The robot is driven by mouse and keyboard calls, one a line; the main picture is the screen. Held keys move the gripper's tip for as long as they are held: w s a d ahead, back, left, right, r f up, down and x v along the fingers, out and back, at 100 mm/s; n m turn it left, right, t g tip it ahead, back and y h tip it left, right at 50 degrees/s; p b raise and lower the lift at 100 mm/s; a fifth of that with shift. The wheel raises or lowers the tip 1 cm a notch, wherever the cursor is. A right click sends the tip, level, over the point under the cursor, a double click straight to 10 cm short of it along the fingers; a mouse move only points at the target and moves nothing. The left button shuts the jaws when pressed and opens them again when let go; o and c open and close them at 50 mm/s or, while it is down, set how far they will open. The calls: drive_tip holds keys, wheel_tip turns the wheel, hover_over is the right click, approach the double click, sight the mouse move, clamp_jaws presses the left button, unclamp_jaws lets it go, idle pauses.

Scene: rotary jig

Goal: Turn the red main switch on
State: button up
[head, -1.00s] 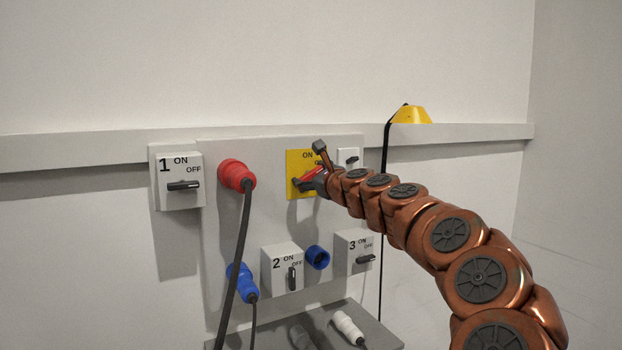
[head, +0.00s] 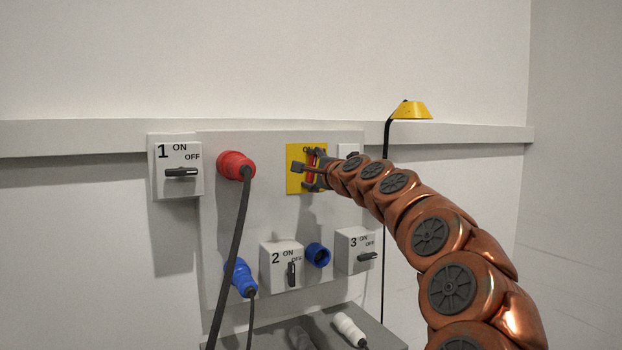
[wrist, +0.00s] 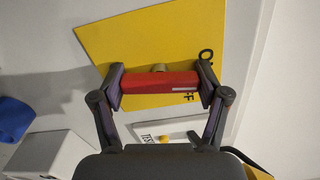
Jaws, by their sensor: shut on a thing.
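The red main switch handle (head: 310,168) sits on a yellow plate (head: 293,184) on the grey panel and stands about upright in the head view. Its ON label is partly covered by my gripper. My gripper (head: 313,169) is shut on the red handle, with one finger above it and one below. In the wrist view the red handle (wrist: 158,91) lies across between both fingertips, in front of the yellow plate (wrist: 150,45). The end of the OFF label shows beside the right finger.
Switch boxes 1 (head: 176,188), 2 (head: 281,270) and 3 (head: 352,254) surround the plate. A red plug (head: 235,164) with a hanging cable is to its left. A blue plug (head: 242,277) and blue socket (head: 317,256) are below.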

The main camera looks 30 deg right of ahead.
drive_tip(key=shift+f+n+b, duration=0.1)
drive_tip(key=shift+n+b, duration=0.6)
drive_tip(key=shift+n, duration=0.4)
drive_tip(key=o, duration=1.2)
drive_tip(key=shift+c, duration=0.2)
drive_tip(key=s+a, duration=0.1)
drive_tip(key=s, duration=1.1)
